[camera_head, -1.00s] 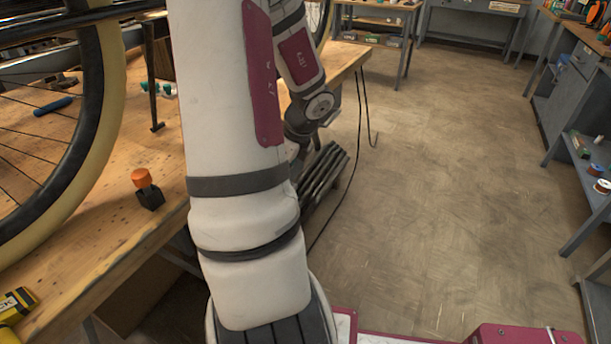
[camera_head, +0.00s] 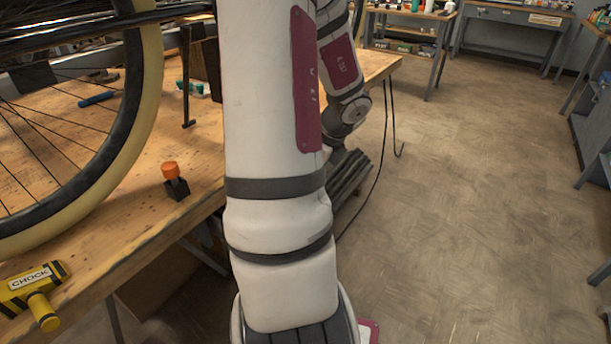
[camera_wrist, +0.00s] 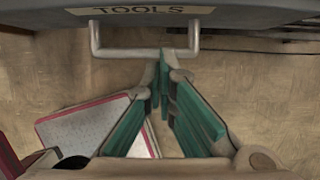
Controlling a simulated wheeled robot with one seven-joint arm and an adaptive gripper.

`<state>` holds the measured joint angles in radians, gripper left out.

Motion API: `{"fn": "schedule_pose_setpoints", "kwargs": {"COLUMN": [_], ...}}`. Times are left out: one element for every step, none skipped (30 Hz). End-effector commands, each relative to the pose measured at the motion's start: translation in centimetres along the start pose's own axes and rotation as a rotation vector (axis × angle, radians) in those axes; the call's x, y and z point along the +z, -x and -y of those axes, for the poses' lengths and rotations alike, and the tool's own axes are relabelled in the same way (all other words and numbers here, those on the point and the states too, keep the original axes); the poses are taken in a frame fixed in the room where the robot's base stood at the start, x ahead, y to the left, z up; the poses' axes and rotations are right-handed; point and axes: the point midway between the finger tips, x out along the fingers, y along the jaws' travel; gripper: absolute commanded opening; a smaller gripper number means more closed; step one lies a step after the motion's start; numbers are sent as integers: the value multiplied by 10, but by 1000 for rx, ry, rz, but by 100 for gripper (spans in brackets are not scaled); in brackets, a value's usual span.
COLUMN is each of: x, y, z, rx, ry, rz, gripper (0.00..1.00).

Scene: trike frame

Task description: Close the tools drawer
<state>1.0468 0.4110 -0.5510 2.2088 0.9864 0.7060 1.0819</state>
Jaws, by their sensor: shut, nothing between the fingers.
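The tools drawer's grey front (camera_wrist: 245,14) spans the top of the wrist view, with a tan TOOLS label (camera_wrist: 140,10). Its pale U-shaped handle (camera_wrist: 115,53) sticks out below the label. My gripper (camera_wrist: 163,62) has green-padded fingers whose tips meet at the handle's bar, right of its middle. The fingers are shut with nothing between them. I cannot tell whether the tips touch the bar. In the head view my own arm hides the drawer front and my gripper.
A wooden workbench (camera_head: 120,215) carries a bicycle wheel (camera_head: 135,150), a small orange-capped black item (camera_head: 175,182) and a yellow chock (camera_head: 35,290). A dark slatted object (camera_head: 350,180) and a hanging cable (camera_head: 384,140) are beside my arm. The floor (camera_head: 470,200) to the right is open.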

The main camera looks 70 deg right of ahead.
Motion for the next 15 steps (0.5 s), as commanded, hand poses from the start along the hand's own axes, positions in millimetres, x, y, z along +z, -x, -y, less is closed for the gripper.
{"fn": "schedule_pose_setpoints", "kwargs": {"x": [2, 2, 2, 2, 2, 2, 2, 2, 2, 2, 2, 2, 2, 2, 1], "y": [12, 17, 25, 30, 35, 42, 48, 53, 60, 64, 68, 73, 76, 79, 81], "z": [0, 0, 1, 0, 0, 0, 0, 0, 0, 0, 0, 0, 0, 0, 0], "rx": [-1, -1, -2, -2, -1, -1, -2, -2, -2, -1, -1, -1, -1, -1, -1], "ry": [3, 3, 2, 2, 2, 2, 3, 4, 2, 2, 3, 3, 3, 2, 2], "rz": [0, 0, 1, 1, 1, 1, 1, 1, 1, 1, 0, 1, 1, 1, 0], "gripper": [0, 0, 0, 0, 0, 0, 0, 0, 0, 0, 0, 0, 0, 0, 0]}}
